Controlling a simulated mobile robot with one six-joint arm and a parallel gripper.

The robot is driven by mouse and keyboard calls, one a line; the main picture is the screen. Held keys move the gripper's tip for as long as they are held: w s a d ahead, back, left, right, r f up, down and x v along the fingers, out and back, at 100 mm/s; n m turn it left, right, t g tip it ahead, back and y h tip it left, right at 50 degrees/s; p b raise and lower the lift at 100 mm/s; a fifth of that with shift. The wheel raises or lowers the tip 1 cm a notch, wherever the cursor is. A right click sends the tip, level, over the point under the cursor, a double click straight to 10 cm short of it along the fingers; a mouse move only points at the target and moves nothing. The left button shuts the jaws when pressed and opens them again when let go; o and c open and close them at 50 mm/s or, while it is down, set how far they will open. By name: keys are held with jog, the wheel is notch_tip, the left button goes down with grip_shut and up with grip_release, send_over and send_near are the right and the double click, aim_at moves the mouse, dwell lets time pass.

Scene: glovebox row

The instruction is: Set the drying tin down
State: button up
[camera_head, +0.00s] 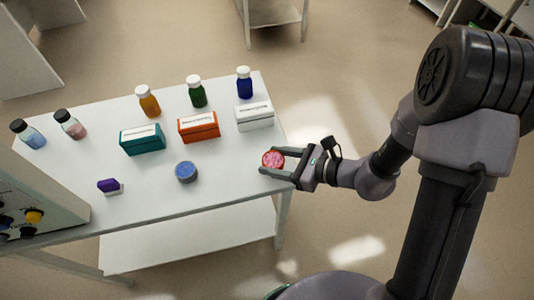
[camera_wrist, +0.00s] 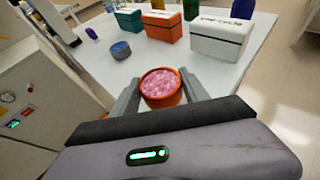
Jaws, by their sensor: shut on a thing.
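The drying tin appears to be the round red-orange tin (camera_head: 272,160) with pink contents, at the right edge of the white table. My gripper (camera_head: 279,164) is shut on its sides. In the wrist view the tin (camera_wrist: 161,86) is upright between the two fingers of my gripper (camera_wrist: 160,92), near the table's edge. I cannot tell whether its underside touches the table top. A round blue tin (camera_head: 186,171) stands on the table to the left; it also shows in the wrist view (camera_wrist: 121,49).
On the white table (camera_head: 235,190) stand teal (camera_head: 142,139), orange (camera_head: 199,126) and white (camera_head: 254,116) boxes, with several bottles behind. A purple item (camera_head: 108,186) lies left. An equipment cabinet (camera_head: 35,210) is at the left end. Bare table lies between the blue tin and my gripper.

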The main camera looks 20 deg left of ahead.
aim_at(270, 152)
jog(key=w+a, duration=0.1)
jog(key=w, duration=0.2)
jog(key=w+a+b, duration=0.1)
jog(key=w, duration=0.1)
jog(key=shift+a+f, duration=0.3)
jog(key=shift+a, duration=0.05)
notch_tip(270, 152, down, 4)
jog(key=shift+r+b, duration=0.15)
jog(key=shift+b, duration=0.95)
jog(key=shift+r, duration=0.2)
jog(key=shift+f, duration=0.15)
jog(key=o, duration=1.4)
